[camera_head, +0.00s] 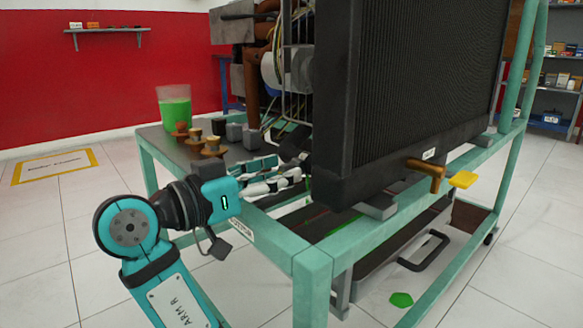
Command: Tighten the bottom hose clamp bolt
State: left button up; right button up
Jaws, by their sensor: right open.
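My right gripper (287,168) reaches in from the left over the front left of the teal stand (270,228). It is open, with its fingers apart and pointing right toward the lower left side of the black radiator (425,85). A dark hose-like part (293,137) shows just above and beyond the fingertips, and I cannot tell whether they touch it. The bottom hose clamp and its bolt cannot be made out; the gripper and radiator may hide them. My left gripper is not in view.
A cup of green liquid (174,108), brown knob-like parts (212,147) and dark blocks (234,132) stand on the tabletop left of the radiator. A brass pipe (428,173) juts out below the radiator. A black handle (424,251) shows on the lower shelf. Left floor is mostly clear.

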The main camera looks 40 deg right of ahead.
dwell(0.3)
grip_shut()
